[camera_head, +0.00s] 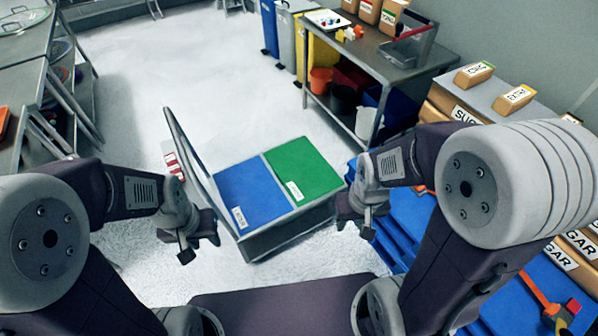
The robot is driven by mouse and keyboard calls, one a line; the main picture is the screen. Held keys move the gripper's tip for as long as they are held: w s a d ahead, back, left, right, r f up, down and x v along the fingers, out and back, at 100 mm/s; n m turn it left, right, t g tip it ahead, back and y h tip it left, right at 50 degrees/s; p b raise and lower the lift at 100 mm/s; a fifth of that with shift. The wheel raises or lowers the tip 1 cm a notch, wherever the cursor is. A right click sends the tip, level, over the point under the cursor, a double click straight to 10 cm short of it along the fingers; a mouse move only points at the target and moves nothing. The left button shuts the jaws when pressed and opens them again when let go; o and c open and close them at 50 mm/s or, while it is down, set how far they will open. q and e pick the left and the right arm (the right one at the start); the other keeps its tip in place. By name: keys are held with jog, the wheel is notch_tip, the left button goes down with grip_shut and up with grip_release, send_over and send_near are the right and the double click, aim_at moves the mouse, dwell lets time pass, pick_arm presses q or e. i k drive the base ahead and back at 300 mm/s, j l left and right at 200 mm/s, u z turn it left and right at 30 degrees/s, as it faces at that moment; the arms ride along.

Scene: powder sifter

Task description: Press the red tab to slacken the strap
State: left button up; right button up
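A small red tab (573,307) shows at the lower right, at the end of an orange strap (537,290) over the blue pallet (508,303). A grey buckle-like piece (556,314) sits beside the tab. My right gripper (355,228) is left of the pallet, well away from the tab, and its fingers look apart and empty. My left gripper (199,250) hangs near the left side of the cart, far from the tab, and also looks open and empty. My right arm hides part of the pallet and strap.
A cart with blue (250,200) and green (303,170) panels stands in front of me. Sugar sacks (562,257) are stacked at the right. A metal workbench (385,52) stands at the back right, a metal table (22,85) at the left. Pale floor (140,65) is clear at the back left.

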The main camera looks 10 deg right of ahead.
aim_at(572, 306)
jog(key=z, duration=3.15)
